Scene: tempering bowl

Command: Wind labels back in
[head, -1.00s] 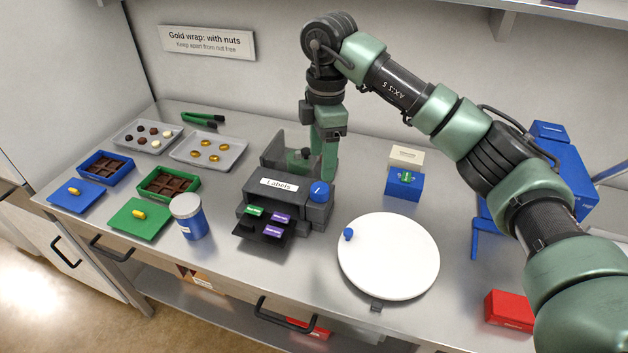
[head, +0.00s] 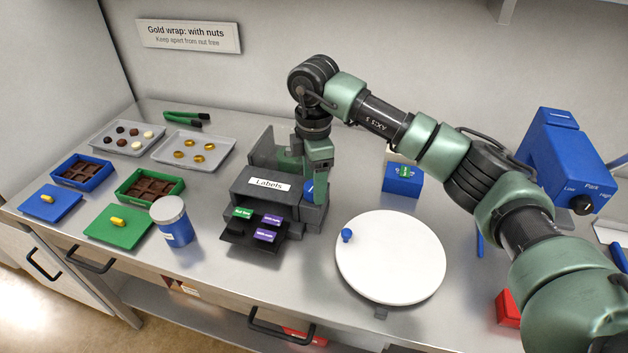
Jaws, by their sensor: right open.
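The dark grey label dispenser (head: 243,191) with its "Labels" plate stands mid-counter. One green label (head: 243,213) and two purple labels, an upper one (head: 272,220) and a lower one (head: 266,236), lie out on its black front tray (head: 248,249). A blue knob (head: 308,190) sits on the dispenser's right side, partly hidden by my right gripper. My right gripper (head: 317,190) is open, pointing down at the knob; whether it touches the knob I cannot tell. My left gripper is out of view.
A white turntable (head: 392,265) with a blue knob stands right of the dispenser. A blue jar (head: 174,225), chocolate moulds and trays stand to the left. A blue box (head: 402,184) is behind the turntable. A blue machine (head: 560,150) stands at the right.

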